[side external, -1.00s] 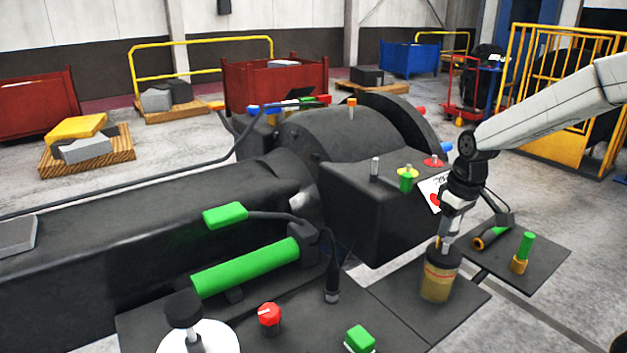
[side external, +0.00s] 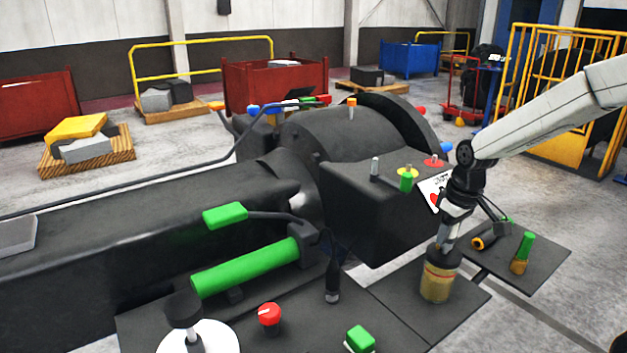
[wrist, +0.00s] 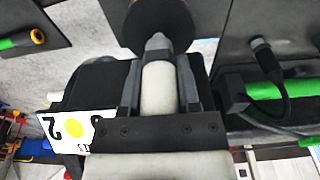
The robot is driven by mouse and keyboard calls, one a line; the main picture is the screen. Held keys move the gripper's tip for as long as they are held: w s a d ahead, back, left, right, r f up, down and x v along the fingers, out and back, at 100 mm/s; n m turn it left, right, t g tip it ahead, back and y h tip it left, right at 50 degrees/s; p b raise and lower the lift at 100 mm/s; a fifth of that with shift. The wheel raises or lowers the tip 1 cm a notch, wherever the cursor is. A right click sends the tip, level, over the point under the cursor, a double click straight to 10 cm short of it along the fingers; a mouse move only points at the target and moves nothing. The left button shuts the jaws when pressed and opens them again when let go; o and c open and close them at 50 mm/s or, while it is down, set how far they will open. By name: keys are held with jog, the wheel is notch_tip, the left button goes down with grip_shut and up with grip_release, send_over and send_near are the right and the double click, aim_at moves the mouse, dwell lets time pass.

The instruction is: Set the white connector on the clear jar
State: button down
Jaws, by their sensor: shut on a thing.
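My gripper (wrist: 158,90) is shut on the white connector (wrist: 157,90), a pale cylinder with a grey tapered tip, lying between the two dark fingers in the wrist view. The jar (side external: 438,283) has a yellowish-brown body and a black lid and stands on a dark plate in the side view. My gripper (side external: 446,238) is directly above it, with the connector's tip down at the lid. In the wrist view the round black lid (wrist: 158,18) lies just beyond the tip. I cannot tell whether the tip touches the lid.
A large black casting (side external: 378,205) stands left of my gripper. A red knob (side external: 270,315) and green block (side external: 360,339) are in front.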

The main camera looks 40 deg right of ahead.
jog(key=shift+f, duration=0.55)
jog(key=shift+c, duration=1.2)
grip_release()
jog(key=shift+r, duration=0.15)
jog(key=shift+s+r, duration=0.15)
jog(key=shift+r, duration=1.1)
jog(key=shift+s+r, duration=0.2)
jog(key=shift+r, duration=1.05)
jog(key=shift+s+r, duration=0.15)
jog(key=shift+r, duration=1.1)
jog(key=shift+a, duration=0.1)
jog(key=s+a+f+t, duration=0.1)
jog(key=s+a+f, duration=0.6)
jog(key=f, duration=0.5)
jog(key=a, duration=0.2)
jog(key=shift+a, duration=0.4)
